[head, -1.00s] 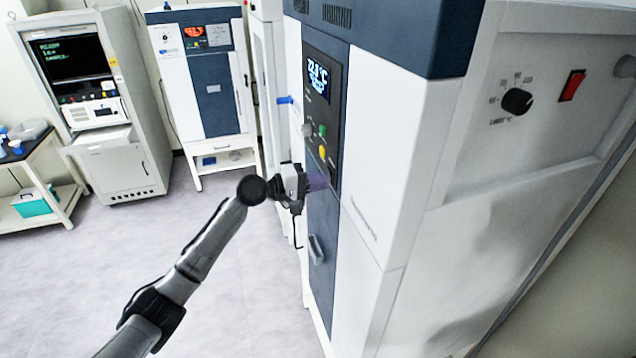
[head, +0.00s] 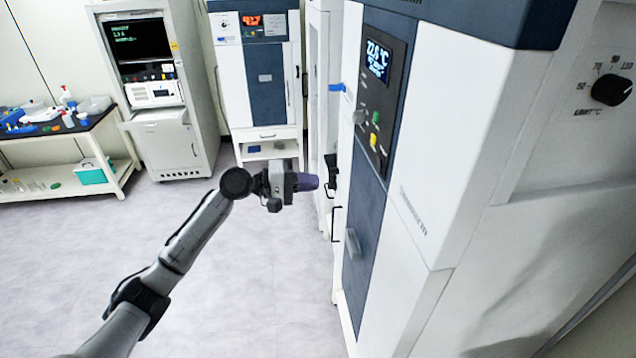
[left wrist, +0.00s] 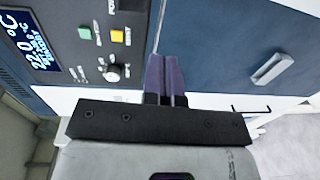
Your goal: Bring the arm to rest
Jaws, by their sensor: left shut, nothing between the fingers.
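My left arm reaches in from the lower left of the head view. Its gripper (head: 308,182) has purple fingers that are shut with nothing between them, and it points right toward the large cabinet. The shut fingers also show in the left wrist view (left wrist: 166,78), in front of the cabinet's panel. In the head view the gripper looks apart from the cabinet front. My right gripper is in neither view.
The large white and blue cabinet (head: 430,170) fills the right side, with a lit display (head: 377,57) and a door handle (head: 353,244). Two smaller units (head: 160,95) (head: 262,80) stand at the back. A cart (head: 60,150) holds supplies. The floor between is clear.

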